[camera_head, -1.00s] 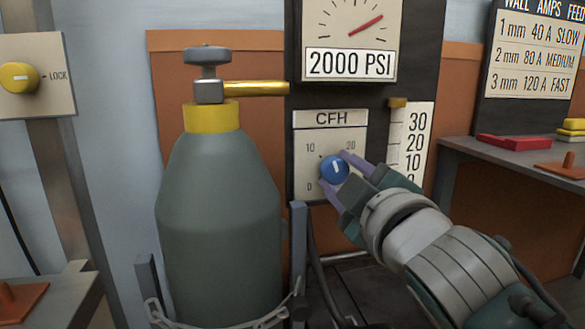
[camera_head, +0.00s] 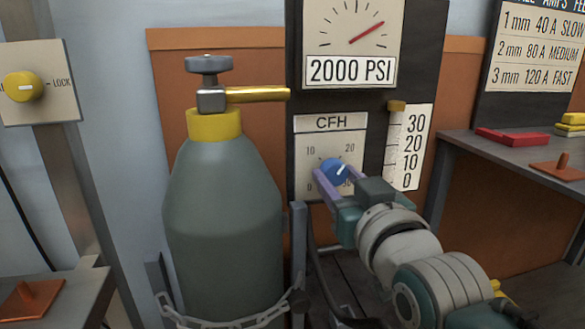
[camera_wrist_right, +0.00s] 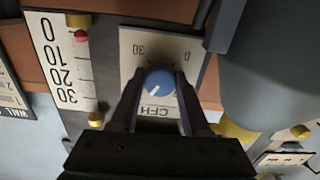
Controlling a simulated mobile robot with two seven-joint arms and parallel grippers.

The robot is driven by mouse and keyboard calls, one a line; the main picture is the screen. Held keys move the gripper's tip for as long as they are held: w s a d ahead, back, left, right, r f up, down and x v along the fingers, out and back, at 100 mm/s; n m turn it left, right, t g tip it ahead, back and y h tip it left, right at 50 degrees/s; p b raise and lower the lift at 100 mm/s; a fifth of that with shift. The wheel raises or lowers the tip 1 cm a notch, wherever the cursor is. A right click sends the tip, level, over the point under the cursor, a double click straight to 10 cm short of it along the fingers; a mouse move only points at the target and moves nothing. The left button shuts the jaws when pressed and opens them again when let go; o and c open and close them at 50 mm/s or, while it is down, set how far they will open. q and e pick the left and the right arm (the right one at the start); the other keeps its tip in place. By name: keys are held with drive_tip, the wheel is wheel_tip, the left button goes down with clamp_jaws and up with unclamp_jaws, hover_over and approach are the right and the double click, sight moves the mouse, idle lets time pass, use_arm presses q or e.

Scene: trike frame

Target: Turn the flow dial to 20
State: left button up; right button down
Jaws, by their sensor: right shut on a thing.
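The flow dial is a blue round knob (camera_head: 334,171) on the beige CFH plate (camera_head: 303,149). Its white mark points up and right, roughly toward the 20. My right gripper (camera_head: 332,177) is shut on the knob. In the right wrist view the plate appears upside down, and the knob (camera_wrist_right: 159,82) sits between the two fingers of my right gripper (camera_wrist_right: 159,78). There the mark points down-left. The knob and a finger partly cover the lower numbers in the head view. My left gripper is not in view.
A grey gas cylinder (camera_head: 222,220) with a chain stands left of the panel. A flow scale (camera_head: 412,145) is right of the dial; its red ball (camera_wrist_right: 81,37) shows near the low end. A pressure gauge (camera_head: 350,40) is above. A shelf (camera_head: 480,150) stands at right.

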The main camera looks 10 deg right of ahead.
drive_tip(key=shift+r+m+p, duration=0.1)
drive_tip(key=shift+m+p, duration=0.25)
drive_tip(key=shift+m, duration=0.85)
drive_tip(key=shift+c, duration=1.9)
unclamp_jaws()
drive_tip(key=s+p, duration=0.4)
drive_tip(key=s, duration=0.6)
drive_tip(key=shift+d, duration=0.15)
